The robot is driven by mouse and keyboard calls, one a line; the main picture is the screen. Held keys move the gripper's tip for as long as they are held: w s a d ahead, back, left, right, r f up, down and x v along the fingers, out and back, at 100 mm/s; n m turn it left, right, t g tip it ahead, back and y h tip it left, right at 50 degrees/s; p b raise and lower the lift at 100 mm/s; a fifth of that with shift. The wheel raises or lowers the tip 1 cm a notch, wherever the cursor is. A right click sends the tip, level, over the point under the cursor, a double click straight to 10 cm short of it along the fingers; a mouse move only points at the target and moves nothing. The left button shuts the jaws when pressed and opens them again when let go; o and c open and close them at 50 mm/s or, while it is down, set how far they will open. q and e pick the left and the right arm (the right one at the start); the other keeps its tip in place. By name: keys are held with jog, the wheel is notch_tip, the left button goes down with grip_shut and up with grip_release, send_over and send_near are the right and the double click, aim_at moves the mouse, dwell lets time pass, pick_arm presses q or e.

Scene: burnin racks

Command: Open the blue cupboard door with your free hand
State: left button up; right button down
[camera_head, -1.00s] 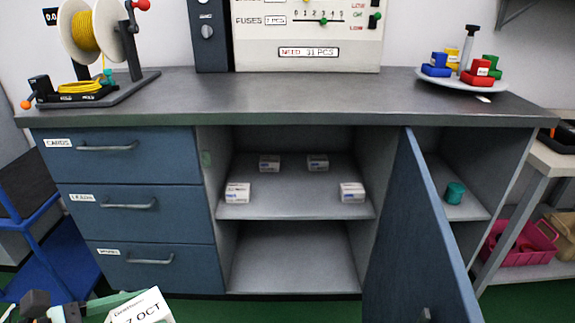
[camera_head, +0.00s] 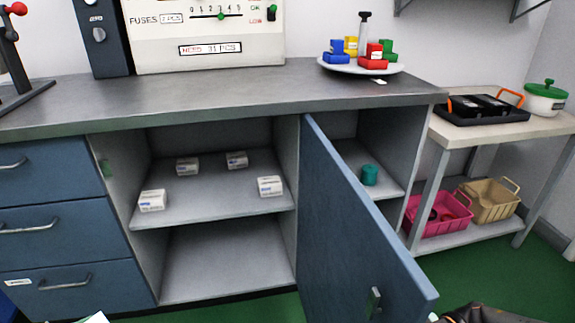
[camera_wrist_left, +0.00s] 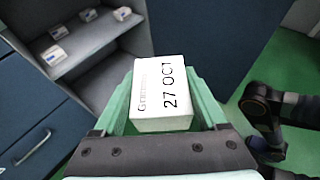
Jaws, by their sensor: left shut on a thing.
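The blue cupboard door (camera_head: 345,225) stands wide open, swung out towards me from the divider between the left and right shelf bays. Its grey handle (camera_head: 375,302) is low near its free edge. My left gripper (camera_wrist_left: 163,85) is shut on a white box (camera_wrist_left: 160,108) marked "27 OCT". In the head view only a sliver of that box (camera_head: 95,319) shows at the bottom edge. In the left wrist view a dark arm part shows at the right. The right gripper's jaws cannot be made out in either view.
Several small white boxes (camera_head: 270,187) sit on the upper shelf (camera_head: 215,197); the lower bay (camera_head: 225,270) is empty. A teal pot (camera_head: 369,175) stands behind the door. Blue drawers (camera_head: 50,230) are at left. A side table (camera_head: 455,130) with pink and tan baskets below stands at right.

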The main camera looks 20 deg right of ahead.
pick_arm(q)
jog(key=shift+d, duration=0.2)
pick_arm(e)
jog(key=shift+d, duration=0.2)
jog(key=c, duration=1.2)
grip_release()
jog(key=shift+o, duration=0.2)
